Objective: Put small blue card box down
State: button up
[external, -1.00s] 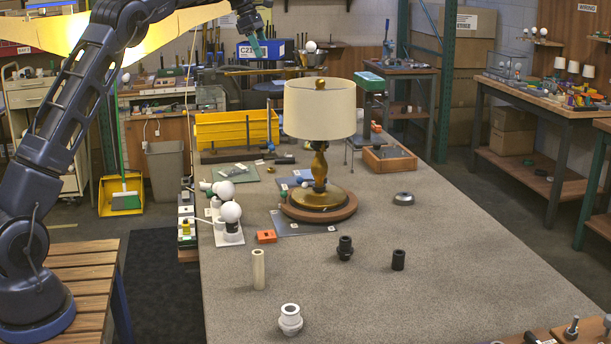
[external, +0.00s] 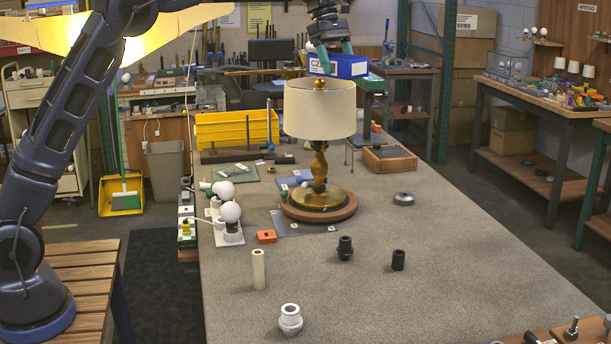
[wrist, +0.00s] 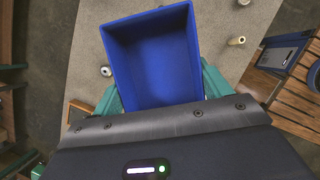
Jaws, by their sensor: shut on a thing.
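The small blue card box (external: 343,66) has an open top and a white label at its left end. My gripper (external: 334,58), with green fingers, is shut on the box and holds it in the air, above the lampshade in the external view. In the wrist view the blue box (wrist: 155,60) sits between the green fingers of my gripper (wrist: 160,88), its empty inside facing the camera. The grey worktable (external: 420,260) lies below. The lamp (external: 319,110), with a cream shade and brass base, stands on a round wooden base on the table.
A yellow bin (external: 236,128) stands at the back left of the table. White bulbs (external: 230,212) line the left edge. A cream tube (external: 258,268), a white fitting (external: 290,318) and dark fittings (external: 345,247) stand in front. The table's right side is mostly clear.

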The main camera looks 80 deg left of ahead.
jog(key=s+d+m+g, duration=0.3)
jog(key=d+m, duration=0.4)
jog(key=d, duration=2.9)
jog(key=shift+h, duration=0.3)
jog(key=f, duration=4.6)
jog(key=shift+w+f, duration=0.1)
jog(key=shift+w, duration=0.15)
jog(key=shift+f, duration=0.1)
jog(key=o, duration=1)
